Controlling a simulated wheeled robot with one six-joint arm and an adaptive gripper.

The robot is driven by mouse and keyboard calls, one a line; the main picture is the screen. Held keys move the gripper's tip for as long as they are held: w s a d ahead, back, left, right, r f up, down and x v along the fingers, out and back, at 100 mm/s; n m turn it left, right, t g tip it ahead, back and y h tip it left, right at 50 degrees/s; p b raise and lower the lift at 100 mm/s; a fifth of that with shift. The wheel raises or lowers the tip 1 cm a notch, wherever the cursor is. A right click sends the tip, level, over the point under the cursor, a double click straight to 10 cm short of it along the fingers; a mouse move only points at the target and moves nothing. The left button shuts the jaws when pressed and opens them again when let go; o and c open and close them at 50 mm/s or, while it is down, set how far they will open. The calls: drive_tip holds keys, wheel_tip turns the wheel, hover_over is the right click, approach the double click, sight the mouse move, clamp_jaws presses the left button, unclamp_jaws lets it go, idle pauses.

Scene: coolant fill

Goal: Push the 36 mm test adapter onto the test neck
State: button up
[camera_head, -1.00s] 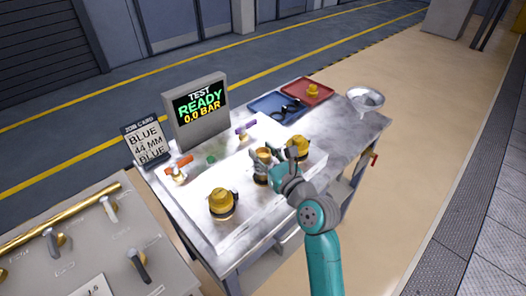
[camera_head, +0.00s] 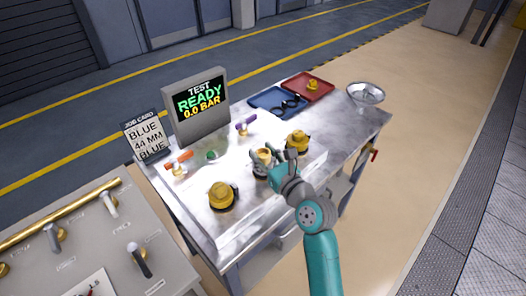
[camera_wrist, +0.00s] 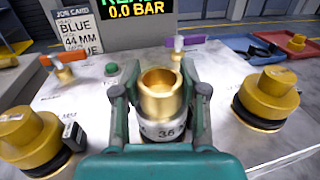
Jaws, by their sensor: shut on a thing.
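My gripper (camera_wrist: 161,100) is shut on the 36 mm adapter (camera_wrist: 163,98), one finger on each side. The adapter is upright, with an open gold cup on top and a pale lower band (camera_wrist: 160,132) that reads "36". In the head view the adapter (camera_head: 263,158) and my gripper (camera_head: 268,162) are over the front middle of the metal bench, between two yellow-capped fittings. I cannot make out the test neck as a separate part. The adapter's underside is hidden, so I cannot tell whether it touches anything below.
Yellow-capped fittings stand left (camera_head: 221,195) and right (camera_head: 298,142) of my gripper. Blue (camera_head: 262,103) and red (camera_head: 322,88) trays and a bowl (camera_head: 366,93) stand farther back.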

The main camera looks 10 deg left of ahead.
drive_tip(key=shift+f, duration=0.45)
drive_tip(key=o, duration=1.3)
drive_tip(key=v, duration=1.2)
drive_tip(key=shift+f, duration=0.1)
